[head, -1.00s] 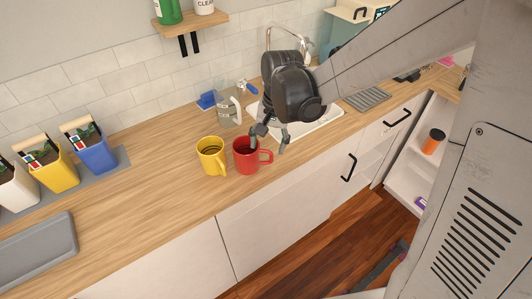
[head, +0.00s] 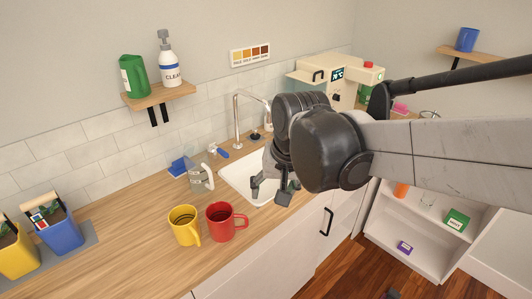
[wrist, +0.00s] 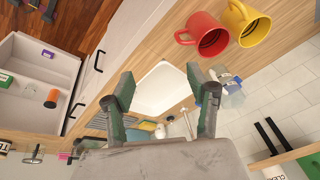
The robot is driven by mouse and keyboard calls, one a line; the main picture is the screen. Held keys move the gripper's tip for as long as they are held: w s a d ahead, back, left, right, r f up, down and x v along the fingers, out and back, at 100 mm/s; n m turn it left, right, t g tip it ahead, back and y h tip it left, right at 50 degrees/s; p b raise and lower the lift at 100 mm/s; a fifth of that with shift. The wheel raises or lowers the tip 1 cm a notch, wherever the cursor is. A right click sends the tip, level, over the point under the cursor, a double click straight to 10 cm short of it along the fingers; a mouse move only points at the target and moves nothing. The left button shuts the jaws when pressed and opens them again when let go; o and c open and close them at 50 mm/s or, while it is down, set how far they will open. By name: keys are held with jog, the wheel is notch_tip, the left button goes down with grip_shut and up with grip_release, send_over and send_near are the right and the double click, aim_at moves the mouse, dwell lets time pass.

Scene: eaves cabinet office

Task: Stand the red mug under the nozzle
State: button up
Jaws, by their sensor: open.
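The red mug (head: 220,224) stands upright on the wooden counter, its handle to the right; it also shows in the wrist view (wrist: 199,30). My gripper (head: 271,190) is open and empty, over the sink's front part, to the right of the red mug and apart from it. Its two fingers (wrist: 160,84) are spread in the wrist view with nothing between them. A cream machine (head: 342,78) with a temperature display and a red top button stands at the back right. My arm hides its lower part, and I cannot make out a nozzle on it.
A yellow mug (head: 184,229) stands close left of the red mug. A glass jug (head: 200,176) and a blue item stand behind them. The sink (head: 238,176) has a tall tap (head: 237,117).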

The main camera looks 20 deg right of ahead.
jog(key=s+d+r+n+t, duration=0.1)
jog(key=s+d+r+t, duration=0.1)
jog(key=s+d, duration=0.3)
jog(key=s+t, duration=0.1)
jog(key=s, duration=0.3)
jog(key=shift+d+n+h, duration=0.15)
jog(key=shift+n+h, duration=0.25)
jog(key=shift+s+d+t, duration=0.1)
jog(key=shift+s+t, duration=0.05)
jog(key=shift+t, duration=0.15)
jog(key=shift+s, duration=0.1)
jog(key=c, duration=0.9)
jog(key=shift+o, duration=0.2)
